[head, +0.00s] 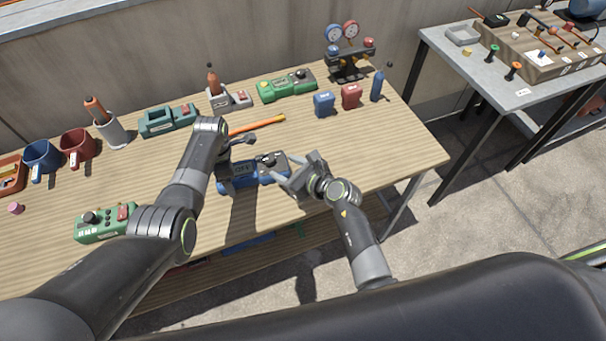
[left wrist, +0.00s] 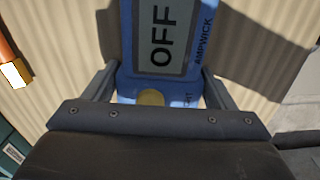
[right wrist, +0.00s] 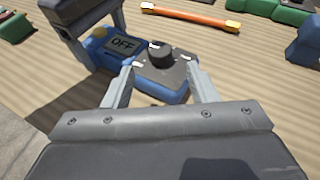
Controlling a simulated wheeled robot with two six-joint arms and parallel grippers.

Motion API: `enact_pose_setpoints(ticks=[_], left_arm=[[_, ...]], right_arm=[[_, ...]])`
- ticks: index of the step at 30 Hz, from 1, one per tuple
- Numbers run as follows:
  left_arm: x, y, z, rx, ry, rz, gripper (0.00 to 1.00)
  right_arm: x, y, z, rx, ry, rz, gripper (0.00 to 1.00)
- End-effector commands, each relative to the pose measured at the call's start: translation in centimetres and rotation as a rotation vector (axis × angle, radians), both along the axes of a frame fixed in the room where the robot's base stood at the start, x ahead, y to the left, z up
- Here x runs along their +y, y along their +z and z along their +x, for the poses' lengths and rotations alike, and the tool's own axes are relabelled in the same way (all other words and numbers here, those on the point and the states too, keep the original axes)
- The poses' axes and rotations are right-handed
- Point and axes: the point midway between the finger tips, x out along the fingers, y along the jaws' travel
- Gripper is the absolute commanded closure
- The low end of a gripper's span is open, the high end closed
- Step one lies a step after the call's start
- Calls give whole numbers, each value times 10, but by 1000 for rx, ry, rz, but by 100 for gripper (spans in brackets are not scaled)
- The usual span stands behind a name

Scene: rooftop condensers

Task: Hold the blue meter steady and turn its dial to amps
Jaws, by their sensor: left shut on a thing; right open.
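The blue meter (head: 240,177) lies flat on the wooden bench (head: 345,130). Its display (right wrist: 123,44) reads OFF. My left gripper (left wrist: 160,85) is shut on the display end of the meter, a finger on each side. The black dial (right wrist: 159,54) sits on a dark plate with white marks at the other end; it also shows in the head view (head: 269,158). My right gripper (right wrist: 160,85) is open, its fingers apart on either side of the dial end, not gripping the dial. The mark the dial points to is too small to read.
A green meter (head: 103,223) is at the front left, and another green one (head: 287,86) at the back. Blue (head: 324,104) and red (head: 351,96) small containers stand to the right. The bench's right end is clear.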

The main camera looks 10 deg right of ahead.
Motion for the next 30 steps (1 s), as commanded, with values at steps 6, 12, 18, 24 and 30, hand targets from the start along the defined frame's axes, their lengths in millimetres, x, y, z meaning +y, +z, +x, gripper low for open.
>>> enact_pose_setpoints(ticks=[6, 12, 18, 24, 30], left_arm=[[0, 0, 1, -2, 1, 0, 59], [0, 1, 1, -2, 1, 0, 59], [0, 1, 1, -2, 1, 0, 59], [0, 1, 1, -2, 1, 0, 59], [0, 1, 1, -2, 1, 0, 59]], right_arm=[[-19, 13, -28, 1, -1, -2, 48], [-31, 22, -45, 1, -1, -1, 48], [-35, 25, -51, 1, 0, -2, 48], [-35, 25, -51, 2, 0, -1, 48], [-35, 23, -47, 4, 38, -4, 48]])
